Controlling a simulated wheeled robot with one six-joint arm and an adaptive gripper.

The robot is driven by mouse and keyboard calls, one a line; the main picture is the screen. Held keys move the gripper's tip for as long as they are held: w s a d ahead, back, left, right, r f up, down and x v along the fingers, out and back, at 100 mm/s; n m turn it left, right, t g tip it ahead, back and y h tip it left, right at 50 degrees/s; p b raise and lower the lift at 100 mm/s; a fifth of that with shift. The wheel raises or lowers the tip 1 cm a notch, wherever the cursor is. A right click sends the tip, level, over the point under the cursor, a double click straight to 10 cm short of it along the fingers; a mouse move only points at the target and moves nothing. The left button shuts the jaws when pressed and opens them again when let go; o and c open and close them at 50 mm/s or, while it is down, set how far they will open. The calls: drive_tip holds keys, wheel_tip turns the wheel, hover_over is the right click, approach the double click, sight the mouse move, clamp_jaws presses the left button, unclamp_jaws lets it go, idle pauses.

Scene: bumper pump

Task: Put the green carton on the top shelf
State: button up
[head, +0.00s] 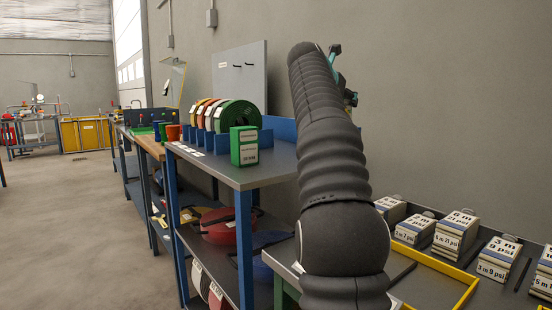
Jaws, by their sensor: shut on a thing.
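A green carton (244,146) with white labels stands upright on the dark grey top (262,171) of a blue-framed shelf unit, near its front right part, in front of the row of colored rolls. No gripper touches it. My arm rises in a dark ribbed sleeve to the right of the shelf unit. Small teal and dark parts show behind the upper arm, probably of my wrist. My gripper cannot be made out, as the arm hides that area, and whatever it holds is hidden too.
Colored rolls (239,114) stand in a blue rack on the shelf top. Lower shelves hold red and blue rolls (219,226). At the right, a yellow-edged tray (457,298) and several labelled grey-white blocks (457,233) sit near the wall. The floor at the left is clear.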

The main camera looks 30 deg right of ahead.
drive_tip(key=shift+w+d+r+n+t, duration=0.1)
drive_tip(key=shift+w+r+n+t, duration=0.15)
drive_tip(key=shift+r, duration=0.25)
drive_tip(key=shift+w+d+r+n+t, duration=0.15)
drive_tip(key=shift+w+r, duration=0.15)
drive_tip(key=shift+r, duration=0.2)
drive_tip(key=w+a+f, duration=0.6)
drive_tip(key=w+f, duration=0.3)
drive_tip(key=f, duration=0.1)
drive_tip(key=shift+w+a+f, duration=0.2)
drive_tip(key=shift+w+f, duration=0.1)
drive_tip(key=shift+f, duration=0.1)
drive_tip(key=shift+f, duration=0.15)
drive_tip(key=o, duration=1.4)
drive_tip(key=shift+y, duration=0.3)
drive_tip(key=shift+c, duration=0.2)
drive_tip(key=v, duration=1.2)
